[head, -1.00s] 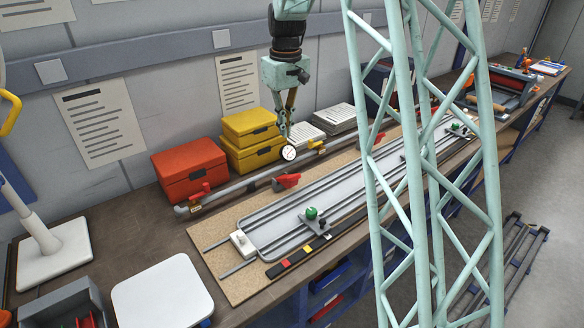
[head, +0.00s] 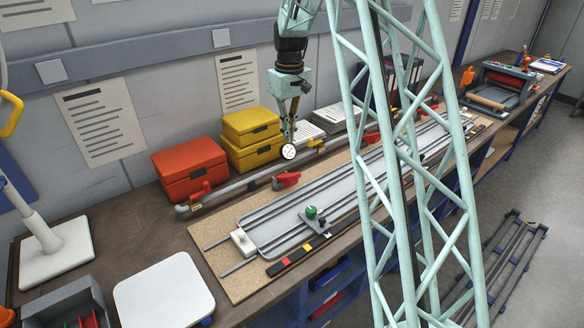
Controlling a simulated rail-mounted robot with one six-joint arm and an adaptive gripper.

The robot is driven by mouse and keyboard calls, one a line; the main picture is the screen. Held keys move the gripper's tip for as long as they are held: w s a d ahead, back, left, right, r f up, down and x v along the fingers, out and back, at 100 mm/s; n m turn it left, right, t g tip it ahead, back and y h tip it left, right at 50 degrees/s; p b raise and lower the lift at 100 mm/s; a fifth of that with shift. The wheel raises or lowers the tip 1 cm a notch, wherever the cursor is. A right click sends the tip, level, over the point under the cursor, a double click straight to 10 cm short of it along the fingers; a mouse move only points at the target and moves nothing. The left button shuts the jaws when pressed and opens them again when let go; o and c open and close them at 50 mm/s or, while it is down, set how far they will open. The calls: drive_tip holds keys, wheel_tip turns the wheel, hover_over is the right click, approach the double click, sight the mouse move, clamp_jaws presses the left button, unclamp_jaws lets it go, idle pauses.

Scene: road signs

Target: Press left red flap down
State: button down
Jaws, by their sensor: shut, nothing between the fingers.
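The left red flap (head: 286,180) sits at the back edge of the long track board (head: 215,263), left of centre, and looks raised. A second red flap (head: 372,138) shows farther right along the same edge, beside my mast. My gripper (head: 289,140) points down above and behind the left flap, near the pipe and a round white dial gauge (head: 289,152). The fingers look closed together and empty. I see a gap between the fingertips and the flap. The fingertips are partly hidden by the gauge.
A grey pipe (head: 240,190) with a red-handled valve (head: 199,192) runs behind the board. Red (head: 189,170) and yellow (head: 250,125) boxes stand against the wall. A green-knobbed carriage (head: 313,217) sits on the track. My lattice mast hides part of the board.

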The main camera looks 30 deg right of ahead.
drive_tip(key=shift+f, duration=0.1)
hover_over(292, 175)
drive_tip(key=w, duration=0.3)
wheel_tip(292, 175, down, 10)
drive_tip(key=shift+s+r, duration=0.1)
drive_tip(key=shift+r, duration=0.15)
drive_tip(key=shift+s+d+f, duration=0.1)
drive_tip(key=shift+s+f, duration=0.3)
drive_tip(key=shift+f, duration=0.2)
drive_tip(key=shift+s+f, duration=0.35)
drive_tip(key=shift+f, duration=0.2)
drive_tip(key=shift+s+f, duration=0.4)
drive_tip(key=shift+f, duration=0.25)
